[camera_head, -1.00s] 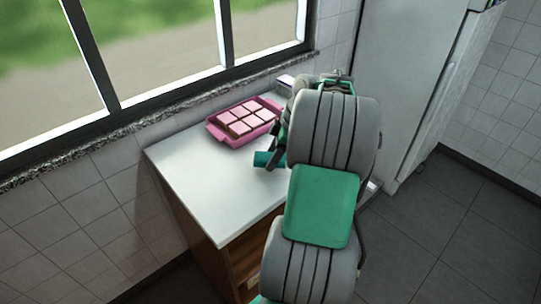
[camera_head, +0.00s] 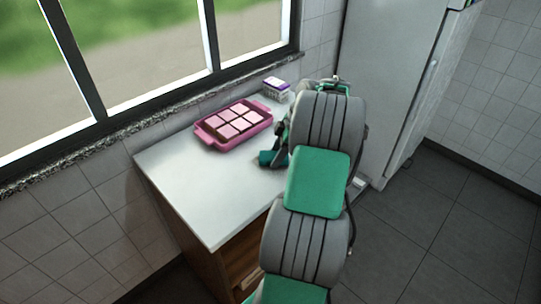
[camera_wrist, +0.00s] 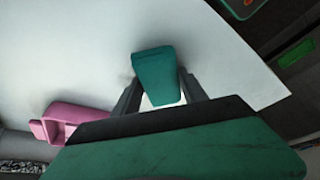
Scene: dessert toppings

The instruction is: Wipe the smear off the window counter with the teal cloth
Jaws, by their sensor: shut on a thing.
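The teal cloth (camera_wrist: 156,72) is a folded block between the fingers of my gripper (camera_wrist: 160,92) in the wrist view. My gripper is shut on it. In the head view the cloth (camera_head: 267,158) shows at the left of my arm, over the right part of the white window counter (camera_head: 195,185). The cloth is at or just above the counter top; I cannot tell if it touches. I make out no clear smear on the visible counter; part of the top is hidden behind my arm and gripper.
A pink tray (camera_head: 206,139) with several pale pink squares stands on the counter by the window, left of the cloth. A small purple-and-white box (camera_head: 276,88) stands at the back corner. The counter's front left is clear. A pale fridge (camera_head: 393,80) stands to the right.

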